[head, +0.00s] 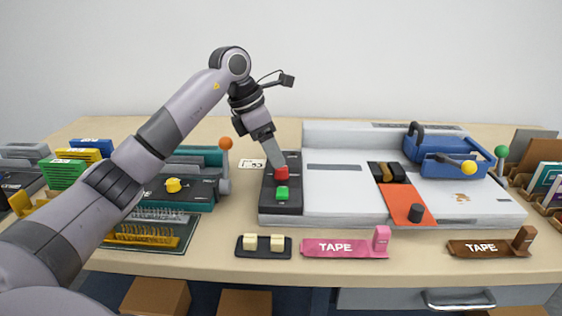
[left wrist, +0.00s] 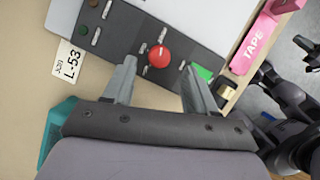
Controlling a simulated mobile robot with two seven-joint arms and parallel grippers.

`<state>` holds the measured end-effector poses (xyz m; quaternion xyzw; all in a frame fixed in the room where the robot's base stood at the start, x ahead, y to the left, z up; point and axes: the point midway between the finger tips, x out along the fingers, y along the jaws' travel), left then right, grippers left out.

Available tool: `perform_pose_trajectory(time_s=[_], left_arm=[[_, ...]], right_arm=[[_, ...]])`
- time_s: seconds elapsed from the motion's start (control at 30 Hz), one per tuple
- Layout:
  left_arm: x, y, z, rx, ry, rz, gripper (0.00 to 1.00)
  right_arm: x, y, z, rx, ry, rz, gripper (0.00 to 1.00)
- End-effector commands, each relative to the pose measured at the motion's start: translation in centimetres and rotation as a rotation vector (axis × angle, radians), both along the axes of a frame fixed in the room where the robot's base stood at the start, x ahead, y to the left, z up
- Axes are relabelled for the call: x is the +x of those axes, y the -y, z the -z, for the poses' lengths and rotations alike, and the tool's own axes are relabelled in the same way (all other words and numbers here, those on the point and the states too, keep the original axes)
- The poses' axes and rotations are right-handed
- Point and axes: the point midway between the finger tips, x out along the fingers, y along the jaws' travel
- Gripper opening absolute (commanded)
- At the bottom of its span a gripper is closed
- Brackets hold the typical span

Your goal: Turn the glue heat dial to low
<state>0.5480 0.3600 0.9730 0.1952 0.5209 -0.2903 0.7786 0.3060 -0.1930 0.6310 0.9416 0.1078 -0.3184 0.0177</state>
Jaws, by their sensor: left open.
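My left gripper (head: 272,158) reaches down over the dark control panel (head: 268,197) at the left end of a large white machine (head: 345,200). In the left wrist view its two fingers (left wrist: 160,88) are apart with nothing between them. A round red knob or button (left wrist: 159,55) lies just beyond the fingertips; it also shows in the head view (head: 281,173). A green button (head: 282,193) sits nearer the front of the panel. A black knob (head: 416,212) stands on the machine's orange plate (head: 400,200). I cannot read any label naming the glue heat dial or its setting.
A teal machine (head: 190,190) with a yellow knob (head: 174,185) and an orange-tipped lever (head: 225,145) stands left. A blue clamp (head: 440,150) sits right.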

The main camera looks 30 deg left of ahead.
Motion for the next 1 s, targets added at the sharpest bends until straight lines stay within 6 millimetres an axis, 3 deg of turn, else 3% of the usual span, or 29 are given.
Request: perform_pose_trajectory(time_s=[0.2, 0.57, 0.6, 0.77, 1.0], left_arm=[[0.9, 0.8, 2.9, -0.003, -0.001, 0.001, 0.57], [1.1, 1.0, 3.6, -0.002, 0.001, 0.000, 0.57], [1.1, 1.0, 3.6, -0.002, 0.001, 0.000, 0.53], [1.1, 1.0, 3.6, -0.002, 0.001, 0.000, 0.03], [1.1, 1.0, 3.5, -0.002, 0.001, -0.009, 0.03]], right_arm=[[-0.1, -0.1, 0.4, 0.002, -0.007, 0.001, 0.00], [0.3, -0.2, -0.1, 0.009, 0.006, 0.004, 0.00], [0.4, -0.2, -0.1, 0.009, 0.007, 0.004, 0.00], [0.4, -0.2, -0.2, 0.009, 0.009, 0.004, 0.00], [0.4, -0.2, -0.3, 0.009, 0.009, 0.003, 0.00]])
